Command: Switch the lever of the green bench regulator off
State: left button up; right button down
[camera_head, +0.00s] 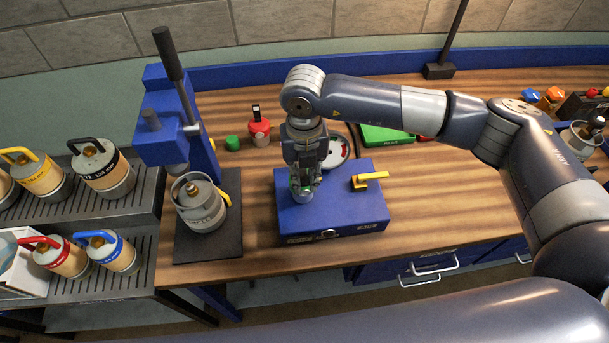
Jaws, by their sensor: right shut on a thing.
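A green box (386,134), which looks like the green bench regulator, lies at the back of the bench, partly hidden behind my right arm; its lever cannot be made out. In front of it stands a blue box (335,218) with a yellow lever (370,179) on its top right. My right gripper (302,189) points down over the blue box's top left. It is shut on a small grey-blue knob (303,197) on that top. My left gripper is not in view.
A round gauge (337,152) stands behind the blue box. A grey canister (201,206) sits under a blue press (165,125) at left. A red-topped bottle (259,130) and green cap (232,143) stand behind. The wooden bench is clear right of the blue box.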

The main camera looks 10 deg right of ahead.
aim_at(304, 181)
jog(key=g+b, duration=0.1)
jog(key=b, duration=0.1)
jog(key=w+g+b, duration=0.1)
jog(key=g, duration=0.1)
jog(key=shift+w+r+g+b, duration=0.15)
jog(key=shift+r+g+b, duration=0.15)
jog(key=shift+r+b, duration=0.1)
jog(key=shift+w+r+g+b, duration=0.3)
jog(key=shift+g+b, duration=0.35)
jog(key=shift+g, duration=0.15)
jog(key=shift+w+r+g+b, duration=0.2)
jog(key=shift+w+g+b, duration=0.1)
jog(key=shift+g+b, duration=0.45)
jog(key=c, duration=1.5)
grip_release()
jog(key=shift+v, duration=3.75)
